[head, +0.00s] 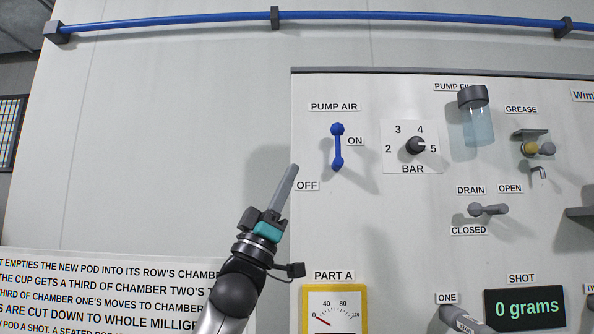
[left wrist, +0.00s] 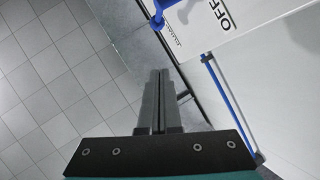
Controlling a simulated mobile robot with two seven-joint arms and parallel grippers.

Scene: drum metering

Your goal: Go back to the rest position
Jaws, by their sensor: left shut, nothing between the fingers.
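My left gripper (head: 291,172) is raised in front of the white panel in the head view, with its fingers pointing up and right. Its fingers are together and empty. In the left wrist view the closed fingers (left wrist: 159,80) point toward the top of the picture. The blue PUMP AIR lever (head: 337,147) stands near vertical on the panel, up and right of the fingertips and apart from them in the head view. Part of the blue lever also shows in the left wrist view (left wrist: 165,22), beyond the fingertips. My right gripper is not in view.
The panel (head: 375,230) carries a BAR knob (head: 416,146), a DRAIN lever (head: 488,210), a PART A gauge (head: 334,312) and a SHOT display (head: 525,308) reading 0 grams. A blue pipe (head: 330,15) runs along the wall above.

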